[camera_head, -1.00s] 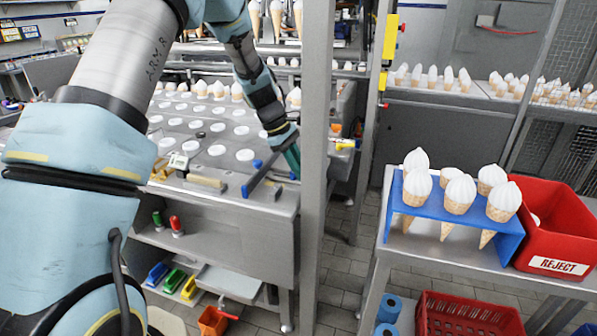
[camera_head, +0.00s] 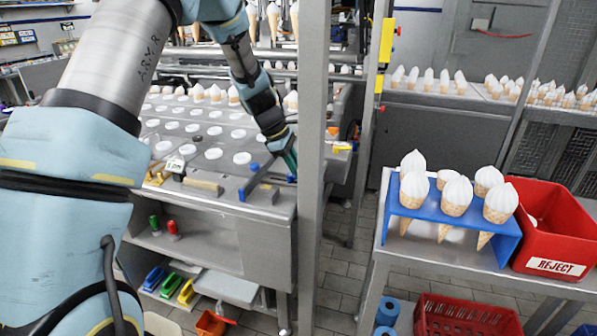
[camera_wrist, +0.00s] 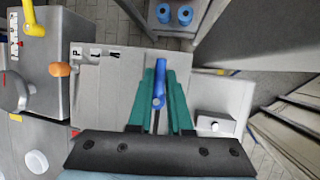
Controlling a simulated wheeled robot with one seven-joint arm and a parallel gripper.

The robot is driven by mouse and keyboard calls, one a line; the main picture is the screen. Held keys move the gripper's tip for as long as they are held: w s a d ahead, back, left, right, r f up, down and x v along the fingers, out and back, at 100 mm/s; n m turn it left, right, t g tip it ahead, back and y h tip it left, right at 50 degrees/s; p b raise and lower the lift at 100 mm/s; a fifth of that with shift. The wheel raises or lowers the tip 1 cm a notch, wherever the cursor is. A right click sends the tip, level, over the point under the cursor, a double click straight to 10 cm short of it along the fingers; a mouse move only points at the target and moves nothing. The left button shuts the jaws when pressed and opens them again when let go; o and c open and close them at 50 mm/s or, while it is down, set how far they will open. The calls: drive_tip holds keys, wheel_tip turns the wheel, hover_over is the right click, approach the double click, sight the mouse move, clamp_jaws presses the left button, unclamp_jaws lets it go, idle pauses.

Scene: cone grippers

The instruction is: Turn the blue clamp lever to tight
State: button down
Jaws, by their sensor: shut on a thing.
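The blue clamp lever (camera_wrist: 158,88) shows in the wrist view, between the two teal fingers of my gripper (camera_wrist: 159,74). The fingers are shut on it, one along each side. The lever has a rounded hub at its lower end and points up the picture over a grey plate with small dark-lettered marks (camera_wrist: 96,52). In the head view my gripper (camera_head: 291,163) is at the right end of the steel machine table, by the upright post. The lever between the fingers cannot be made out there.
A grey post (camera_head: 314,200) stands close right of my gripper. The steel table (camera_head: 225,215) carries white discs and a blue-tipped bar (camera_head: 242,194). Right of the aisle are a blue cone rack (camera_head: 508,240) and a red reject bin (camera_head: 555,235). An orange knob (camera_wrist: 60,69) lies left of the lever.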

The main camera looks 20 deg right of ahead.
drive_tip(key=c, duration=0.8)
unclamp_jaws()
drive_tip(key=shift+c, duration=0.2)
drive_tip(key=shift+r, duration=0.15)
drive_tip(key=b+v, duration=0.2)
drive_tip(key=v, duration=0.8)
drive_tip(key=shift+a+r+b, duration=0.2)
drive_tip(key=shift+r+b, duration=0.05)
drive_tip(key=shift+b, duration=0.1)
drive_tip(key=s+a+f+m+t+y, duration=0.1)
drive_tip(key=s+a+m, duration=0.2)
drive_tip(key=a, duration=0.8)
drive_tip(key=s+a+f+m+t+y, duration=0.1)
drive_tip(key=s+a+m, duration=0.3)
drive_tip(key=a, duration=0.7)
drive_tip(key=s+a+f+m+t+y, duration=0.1)
drive_tip(key=s+a, duration=0.4)
drive_tip(key=a, duration=0.5)
wheel_tip(320, 180, down, 2)
drive_tip(key=shift+s+a+f+m+y, duration=0.1)
drive_tip(key=shift+s+a+m+y, duration=0.3)
drive_tip(key=shift+m+y, duration=0.6)
